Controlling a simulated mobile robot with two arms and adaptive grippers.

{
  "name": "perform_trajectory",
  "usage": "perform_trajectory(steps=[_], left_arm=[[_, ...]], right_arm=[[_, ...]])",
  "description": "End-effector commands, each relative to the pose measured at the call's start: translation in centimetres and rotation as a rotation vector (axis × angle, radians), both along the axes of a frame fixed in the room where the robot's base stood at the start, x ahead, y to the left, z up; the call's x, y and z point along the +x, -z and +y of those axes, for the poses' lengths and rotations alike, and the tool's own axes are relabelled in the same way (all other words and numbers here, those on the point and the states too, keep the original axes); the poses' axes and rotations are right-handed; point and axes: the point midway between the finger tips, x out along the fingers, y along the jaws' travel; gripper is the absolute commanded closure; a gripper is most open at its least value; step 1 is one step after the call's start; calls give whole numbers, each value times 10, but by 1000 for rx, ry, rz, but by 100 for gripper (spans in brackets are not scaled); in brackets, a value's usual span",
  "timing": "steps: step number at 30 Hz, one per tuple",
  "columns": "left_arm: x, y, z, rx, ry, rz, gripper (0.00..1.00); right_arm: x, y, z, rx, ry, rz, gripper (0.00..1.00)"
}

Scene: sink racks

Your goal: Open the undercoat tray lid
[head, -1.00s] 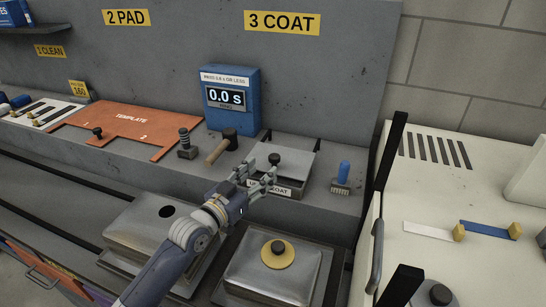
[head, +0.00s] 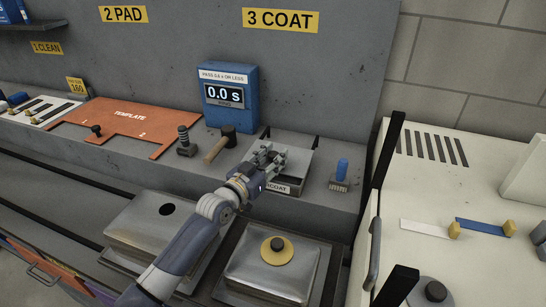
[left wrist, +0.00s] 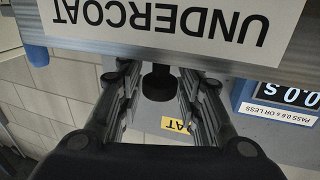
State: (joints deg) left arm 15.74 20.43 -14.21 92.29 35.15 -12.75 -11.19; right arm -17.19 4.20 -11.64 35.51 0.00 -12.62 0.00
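The undercoat tray (head: 287,188) sits on the grey bench under the 3 COAT sign, with a flat metal lid (head: 298,163) lying closed on it. Its label, partly covered in the head view, reads UNDERCOAT upside down in the left wrist view (left wrist: 165,25). My left gripper (head: 272,154) is over the lid and hides the lid's black knob in the head view. In the left wrist view the knob (left wrist: 158,85) is between the open fingers (left wrist: 158,103), with gaps at both sides. My right gripper is not in view.
A blue timer (head: 228,97) reading 0.0 s stands behind. A wooden-handled roller or mallet (head: 220,146) lies left of the tray. Two metal covers (head: 270,270) are in front.

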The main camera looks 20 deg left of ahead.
Motion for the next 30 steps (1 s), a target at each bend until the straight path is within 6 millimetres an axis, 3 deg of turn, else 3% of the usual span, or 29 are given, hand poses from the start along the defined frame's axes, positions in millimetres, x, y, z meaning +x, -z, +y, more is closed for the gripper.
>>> perform_trajectory(steps=[1, 3, 8, 19, 30], left_arm=[[0, 0, 0, 0, 0, 0, 87], [0, 0, 0, 0, 0, 0, 100], [2, 1, 0, 0, 0, 0, 100], [42, 2, -2, -1, 1, -3, 100], [45, 0, -2, 0, 0, 2, 100]], right_arm=[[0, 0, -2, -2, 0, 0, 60], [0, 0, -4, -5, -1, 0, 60], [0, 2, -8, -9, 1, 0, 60], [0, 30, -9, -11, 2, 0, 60], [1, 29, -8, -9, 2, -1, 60]])
